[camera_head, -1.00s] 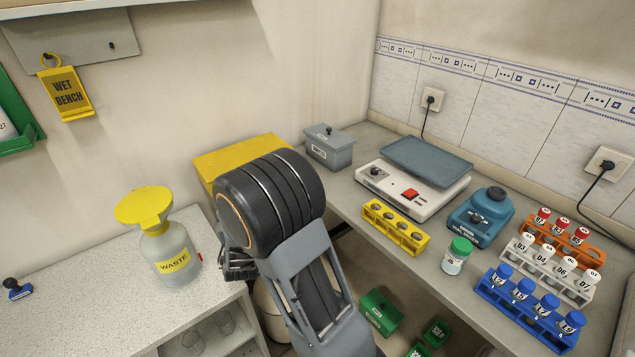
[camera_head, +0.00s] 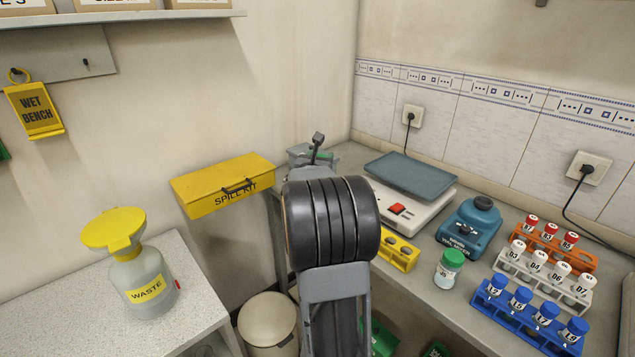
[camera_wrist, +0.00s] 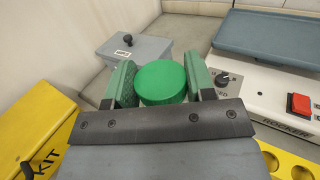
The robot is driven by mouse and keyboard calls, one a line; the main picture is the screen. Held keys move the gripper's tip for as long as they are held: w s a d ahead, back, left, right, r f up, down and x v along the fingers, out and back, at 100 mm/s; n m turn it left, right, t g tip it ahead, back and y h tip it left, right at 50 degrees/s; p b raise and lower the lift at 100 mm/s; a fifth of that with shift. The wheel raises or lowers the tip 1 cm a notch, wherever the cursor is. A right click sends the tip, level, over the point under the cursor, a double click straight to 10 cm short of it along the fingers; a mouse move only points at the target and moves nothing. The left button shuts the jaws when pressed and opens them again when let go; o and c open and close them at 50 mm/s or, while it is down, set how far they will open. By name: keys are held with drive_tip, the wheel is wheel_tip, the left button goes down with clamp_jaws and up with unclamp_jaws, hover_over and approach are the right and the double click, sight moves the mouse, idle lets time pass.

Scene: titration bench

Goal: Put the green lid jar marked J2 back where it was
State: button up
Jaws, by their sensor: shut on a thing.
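A green lid jar (camera_wrist: 162,82) sits between the two green-padded fingers of my gripper (camera_wrist: 161,84) in the wrist view. The fingers are shut on it; only its lid shows, so its mark cannot be read. In the head view my gripper (camera_head: 319,150) is mostly hidden behind my arm, in line with the grey lidded box (camera_head: 300,153). Another green lid jar (camera_head: 448,270) stands upright on the right bench, in front of the blue mixer, its label too small to read.
The rocker (camera_head: 412,207) stands behind the yellow rack (camera_head: 402,250). The blue mixer (camera_head: 470,224) and racks of vials, including the blue-cap rack (camera_head: 525,322), fill the right. The yellow spill kit (camera_head: 222,187) is on the wall, left of my arm. A waste bottle (camera_head: 144,277) stands left.

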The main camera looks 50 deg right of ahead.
drive_tip(key=shift+w+d+f+p, duration=0.2)
drive_tip(key=shift+w+d+f, duration=1.05)
drive_tip(key=shift+f, duration=0.65)
drive_tip(key=shift+w+d+f+p, duration=0.2)
drive_tip(key=shift+w+d+f, duration=0.95)
drive_tip(key=shift+f, duration=0.7)
drive_tip(key=shift+w+d+f+p, duration=0.2)
drive_tip(key=shift+w+d+f, duration=0.8)
drive_tip(key=shift+w+f, duration=0.7)
drive_tip(key=shift+s+f, duration=0.25)
drive_tip(key=shift+f, duration=0.05)
drive_tip(key=shift+f, duration=0.1)
drive_tip(key=o, duration=1.1)
